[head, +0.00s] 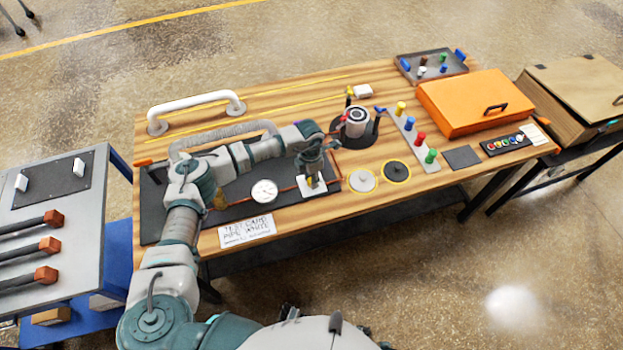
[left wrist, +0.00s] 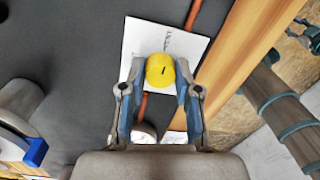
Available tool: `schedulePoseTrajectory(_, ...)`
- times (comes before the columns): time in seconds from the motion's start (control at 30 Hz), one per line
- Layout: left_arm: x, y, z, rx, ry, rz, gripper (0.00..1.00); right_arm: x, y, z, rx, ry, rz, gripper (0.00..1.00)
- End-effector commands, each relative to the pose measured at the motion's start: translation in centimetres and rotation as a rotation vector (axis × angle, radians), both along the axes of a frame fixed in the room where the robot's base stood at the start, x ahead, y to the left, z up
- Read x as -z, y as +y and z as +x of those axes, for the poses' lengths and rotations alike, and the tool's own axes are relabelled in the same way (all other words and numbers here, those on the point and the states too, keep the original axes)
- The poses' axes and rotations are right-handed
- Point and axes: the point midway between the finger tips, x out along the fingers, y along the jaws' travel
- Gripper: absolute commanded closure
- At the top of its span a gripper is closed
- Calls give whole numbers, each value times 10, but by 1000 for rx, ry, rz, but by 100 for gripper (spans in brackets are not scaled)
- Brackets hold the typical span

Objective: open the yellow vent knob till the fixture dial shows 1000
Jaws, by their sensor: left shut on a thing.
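The yellow vent knob (left wrist: 159,70) sits over a white card with small print in the left wrist view. A dark line marks its top. My left gripper (left wrist: 160,88) is shut on the knob, with one finger on each side. In the head view my left gripper (head: 312,179) reaches down over the white card (head: 313,190) and mostly hides the knob. The round white fixture dial (head: 264,191) lies left of the gripper on the dark plate. Its reading is too small to make out. My right gripper is not in view.
A copper-coloured pipe (head: 285,189) runs along the dark plate (head: 237,211). Right of the gripper are two discs, a metal cylinder (head: 355,121), a rack of coloured pegs (head: 415,140) and an orange case (head: 475,107). A paper label (head: 247,231) lies at the front edge.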

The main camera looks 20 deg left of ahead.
Motion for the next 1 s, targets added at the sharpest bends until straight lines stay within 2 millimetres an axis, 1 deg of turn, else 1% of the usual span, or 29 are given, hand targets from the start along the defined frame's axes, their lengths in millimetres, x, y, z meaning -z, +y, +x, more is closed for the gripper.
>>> schedulePoseTrajectory(0.2,-1,2,1,36,-4,3,100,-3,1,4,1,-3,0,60)
schedulePoseTrajectory(0.6,-1,2,0,42,-2,4,100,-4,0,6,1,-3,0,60)
schedulePoseTrajectory(0.63,-1,2,0,42,-1,4,66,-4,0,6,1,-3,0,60)
schedulePoseTrajectory(0.67,-1,2,0,42,-1,4,58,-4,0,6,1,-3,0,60)
schedulePoseTrajectory(0.7,-1,2,0,42,-1,4,48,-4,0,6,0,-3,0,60)
schedulePoseTrajectory(0.73,-1,2,0,42,-1,4,43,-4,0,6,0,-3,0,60)
schedulePoseTrajectory(1.0,-1,1,-1,42,0,3,43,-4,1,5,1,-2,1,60)
